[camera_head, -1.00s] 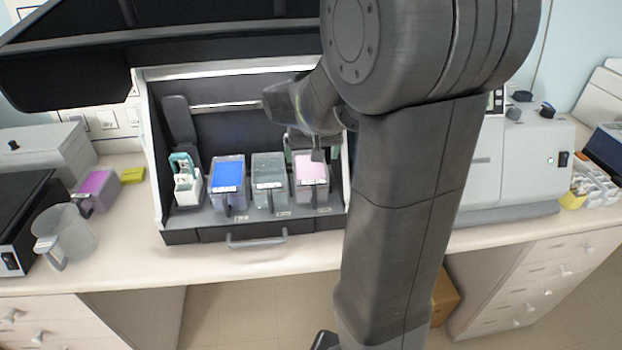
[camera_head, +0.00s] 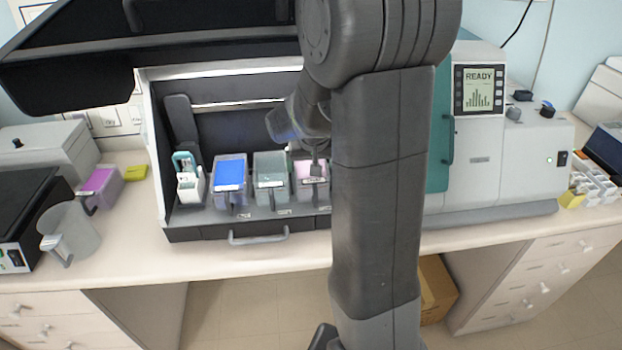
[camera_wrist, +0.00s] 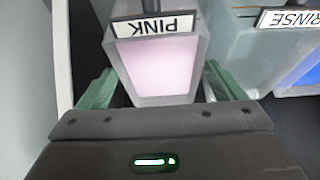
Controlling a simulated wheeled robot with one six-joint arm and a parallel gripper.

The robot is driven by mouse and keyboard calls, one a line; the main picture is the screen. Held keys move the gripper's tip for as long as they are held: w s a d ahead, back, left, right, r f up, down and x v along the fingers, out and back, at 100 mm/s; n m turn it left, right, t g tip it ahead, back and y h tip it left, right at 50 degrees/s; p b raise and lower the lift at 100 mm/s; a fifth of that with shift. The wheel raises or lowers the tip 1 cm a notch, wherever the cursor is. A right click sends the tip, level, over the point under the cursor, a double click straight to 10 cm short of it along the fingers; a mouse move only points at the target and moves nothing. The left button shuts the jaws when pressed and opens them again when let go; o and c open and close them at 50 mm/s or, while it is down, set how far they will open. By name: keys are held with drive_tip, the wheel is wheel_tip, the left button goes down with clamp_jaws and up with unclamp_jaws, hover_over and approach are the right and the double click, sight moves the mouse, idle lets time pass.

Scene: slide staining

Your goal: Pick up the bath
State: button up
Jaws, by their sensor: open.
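In the wrist view a clear bath with pink liquid and a label that reads PINK (camera_wrist: 157,67) stands between the two green fingers of my gripper (camera_wrist: 158,88). The fingers are spread, one on each side of the bath; I cannot tell whether they touch it. In the head view the pink bath (camera_head: 306,186) stands at the right of the row in the dark open station, partly hidden by my arm. A grey-green bath labelled RINSE (camera_wrist: 289,18) is beside it, also seen in the head view (camera_head: 270,178). A blue bath (camera_head: 230,172) stands further left.
A white rack with a green handle (camera_head: 189,184) stands left of the blue bath. The station's front edge has a handle (camera_head: 258,237). A purple bath (camera_head: 102,186) and a clear jug (camera_head: 72,232) are on the left counter. A machine reading READY (camera_head: 478,90) stands right.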

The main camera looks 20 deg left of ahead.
drive_tip(key=shift+f+b, duration=0.25)
drive_tip(key=shift+b, duration=0.1)
idle(0.4)
drive_tip(key=shift+r, duration=0.1)
drive_tip(key=c, duration=1.8)
